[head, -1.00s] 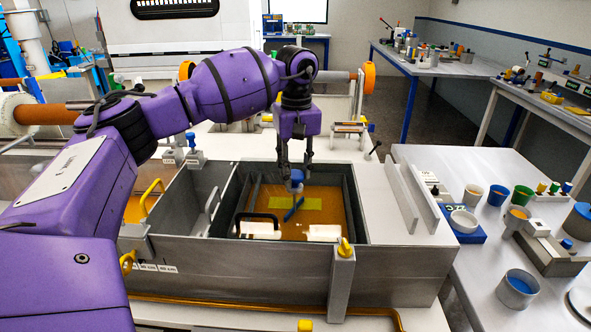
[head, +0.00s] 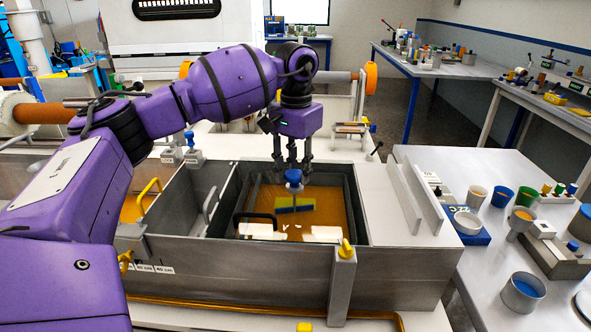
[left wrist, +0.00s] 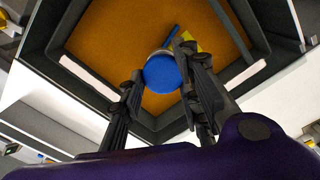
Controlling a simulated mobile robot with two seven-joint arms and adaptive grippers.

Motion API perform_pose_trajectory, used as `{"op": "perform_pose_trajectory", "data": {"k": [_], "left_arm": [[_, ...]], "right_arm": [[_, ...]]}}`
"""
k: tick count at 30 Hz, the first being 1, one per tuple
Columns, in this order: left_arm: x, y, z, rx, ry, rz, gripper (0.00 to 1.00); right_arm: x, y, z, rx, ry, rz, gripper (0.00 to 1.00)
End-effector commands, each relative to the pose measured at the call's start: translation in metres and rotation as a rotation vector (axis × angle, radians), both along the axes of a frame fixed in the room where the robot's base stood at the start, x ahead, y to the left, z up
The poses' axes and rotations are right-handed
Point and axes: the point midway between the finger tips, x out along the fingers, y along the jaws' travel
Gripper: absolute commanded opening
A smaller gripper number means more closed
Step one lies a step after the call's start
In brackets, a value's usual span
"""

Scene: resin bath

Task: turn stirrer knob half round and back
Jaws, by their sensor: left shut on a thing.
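The blue stirrer knob (head: 294,176) stands on its shaft above the orange resin in the right-hand part of the grey bath (head: 262,277). My left gripper (head: 291,170) comes down over it from above and is shut on it. In the left wrist view the round knob top (left wrist: 162,73) lies between my dark fingers. The blue stirrer paddle (head: 295,210) lies below the knob, nearly crosswise in the head view; part of it shows beyond the knob in the left wrist view (left wrist: 172,39). My right gripper is not in view.
A yellow-green patch (head: 296,201) lies by the paddle. A yellow-topped grey post (head: 343,275) stands at the front edge. The right table (head: 428,160) holds cups and pots.

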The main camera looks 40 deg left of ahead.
Motion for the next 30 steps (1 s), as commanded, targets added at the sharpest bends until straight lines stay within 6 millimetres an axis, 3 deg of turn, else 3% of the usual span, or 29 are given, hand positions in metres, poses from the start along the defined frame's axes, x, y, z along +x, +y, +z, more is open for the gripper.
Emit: {"op": "perform_pose_trajectory", "data": {"k": [10,25,26,29,30], "left_arm": [[-0.0005,-0.0052,-0.0001,-0.008,-0.002,-0.136,0.05],[-0.0015,-0.0061,-0.0017,-0.01,0.003,-0.155,0.05],[-0.0016,-0.0061,-0.0018,-0.01,0.003,-0.155,0.32],[-0.0016,-0.0057,-0.0021,-0.009,0.004,-0.154,0.45],[-0.0016,-0.0053,-0.0021,-0.008,0.004,-0.153,0.45]], "right_arm": [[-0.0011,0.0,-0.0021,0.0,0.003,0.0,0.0],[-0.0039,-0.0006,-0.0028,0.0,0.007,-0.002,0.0],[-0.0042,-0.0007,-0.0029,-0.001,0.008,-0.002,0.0],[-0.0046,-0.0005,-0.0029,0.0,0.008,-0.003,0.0],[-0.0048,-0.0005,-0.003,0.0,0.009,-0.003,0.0]]}}
